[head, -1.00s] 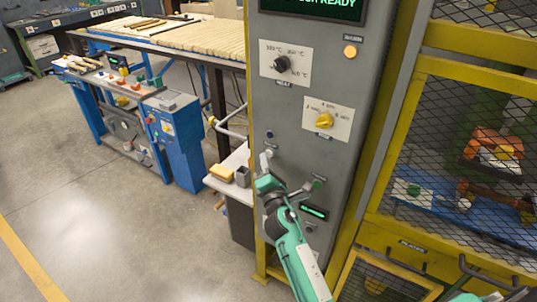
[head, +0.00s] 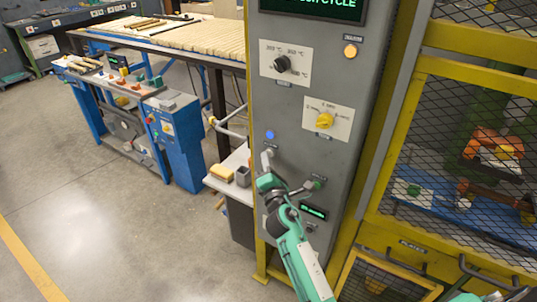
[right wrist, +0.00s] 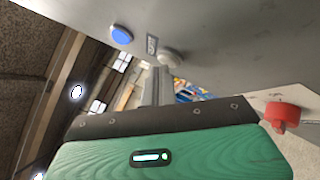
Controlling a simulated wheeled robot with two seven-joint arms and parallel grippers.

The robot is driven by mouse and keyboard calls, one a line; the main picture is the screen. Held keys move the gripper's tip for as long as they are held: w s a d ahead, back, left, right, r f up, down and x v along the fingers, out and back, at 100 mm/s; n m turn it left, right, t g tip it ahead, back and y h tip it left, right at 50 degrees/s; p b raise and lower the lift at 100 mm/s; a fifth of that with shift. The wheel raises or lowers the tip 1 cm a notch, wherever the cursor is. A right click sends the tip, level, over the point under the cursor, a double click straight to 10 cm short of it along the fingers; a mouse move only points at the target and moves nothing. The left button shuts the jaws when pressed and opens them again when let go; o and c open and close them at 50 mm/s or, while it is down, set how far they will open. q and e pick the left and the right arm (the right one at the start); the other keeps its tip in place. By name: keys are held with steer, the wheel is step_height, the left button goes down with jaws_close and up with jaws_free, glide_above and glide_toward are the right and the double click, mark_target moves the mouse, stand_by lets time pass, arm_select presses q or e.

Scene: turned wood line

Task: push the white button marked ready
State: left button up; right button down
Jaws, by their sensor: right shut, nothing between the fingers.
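The grey control cabinet (head: 290,110) stands in the middle of the head view. My right gripper (head: 267,160) is shut and empty, its fingertips at the left part of the panel. In the right wrist view, the shut fingers (right wrist: 160,86) reach to a pale round button (right wrist: 171,57), touching it or very close. A small label beside it is too small to read surely. A blue lit round lamp or button (right wrist: 121,35) sits beside that label; it also shows above the gripper in the head view (head: 270,134). My left gripper is not in view.
The panel has a black knob (head: 282,64), a yellow knob (head: 324,120), an amber lamp (head: 350,51) and a screen (head: 318,8) ending in "CYCLE". A yellow mesh guard (head: 455,150) stands right.

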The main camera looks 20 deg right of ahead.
steer(key=shift+s+a, duration=0.45)
steer(key=shift+a, duration=0.05)
steer(key=shift+a, duration=0.1)
steer(key=s+a, duration=0.1)
steer(key=a, duration=0.1)
steer(key=s+a+b, duration=0.1)
steer(key=s, duration=0.1)
steer(key=shift+a, duration=0.4)
stand_by(0.5)
